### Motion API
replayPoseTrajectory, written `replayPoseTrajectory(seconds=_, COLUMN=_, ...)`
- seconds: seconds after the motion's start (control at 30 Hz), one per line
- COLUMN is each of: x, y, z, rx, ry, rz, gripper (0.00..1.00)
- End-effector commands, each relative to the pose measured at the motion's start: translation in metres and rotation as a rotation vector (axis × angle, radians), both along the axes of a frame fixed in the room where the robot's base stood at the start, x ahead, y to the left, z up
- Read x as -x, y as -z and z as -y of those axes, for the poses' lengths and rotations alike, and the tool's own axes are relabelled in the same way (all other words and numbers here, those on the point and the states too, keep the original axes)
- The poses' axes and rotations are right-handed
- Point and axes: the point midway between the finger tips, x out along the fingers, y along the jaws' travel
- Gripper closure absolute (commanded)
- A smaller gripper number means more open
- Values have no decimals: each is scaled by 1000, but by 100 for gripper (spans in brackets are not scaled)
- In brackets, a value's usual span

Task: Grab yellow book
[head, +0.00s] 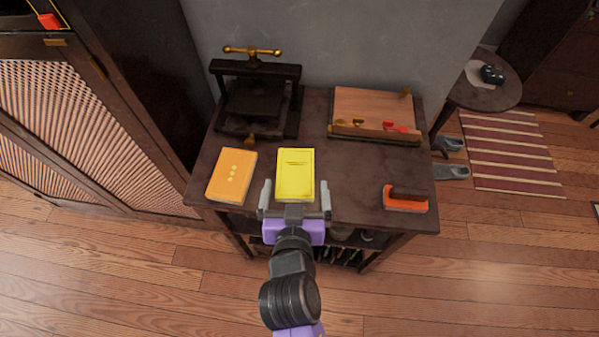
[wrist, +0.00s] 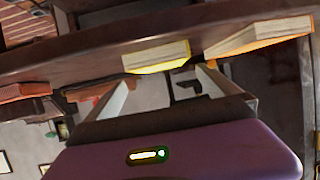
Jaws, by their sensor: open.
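The yellow book (head: 295,172) lies flat near the front edge of the dark table, at its middle. My gripper (head: 296,192) is open and empty at the book's near end. In the head view one finger shows on each side of that end, with a gap to the cover. In the wrist view the yellow book (wrist: 157,57) shows ahead, between the lines of the two fingers (wrist: 163,84), its page edge facing me. I cannot tell whether the fingertips reach past that edge.
An orange book (head: 232,176) lies just left of the yellow one. A black press (head: 256,98) and a wooden frame (head: 372,108) stand behind on the table (head: 350,190). An orange-red tool with a dark handle (head: 405,199) lies at right. A cabinet stands at left.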

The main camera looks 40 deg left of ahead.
Motion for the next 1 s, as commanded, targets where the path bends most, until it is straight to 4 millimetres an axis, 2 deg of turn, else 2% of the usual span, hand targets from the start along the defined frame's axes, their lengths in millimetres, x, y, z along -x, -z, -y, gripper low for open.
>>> replayPoseTrajectory(seconds=0.4, x=-34, y=25, z=-28, rx=-1, ry=0, rz=1, gripper=0)
replayPoseTrajectory(seconds=0.7, x=-37, y=27, z=-30, rx=-1, ry=-1, rz=1, gripper=0)
replayPoseTrajectory(seconds=1.0, x=-37, y=27, z=-29, rx=-1, ry=-1, rz=1, gripper=59)
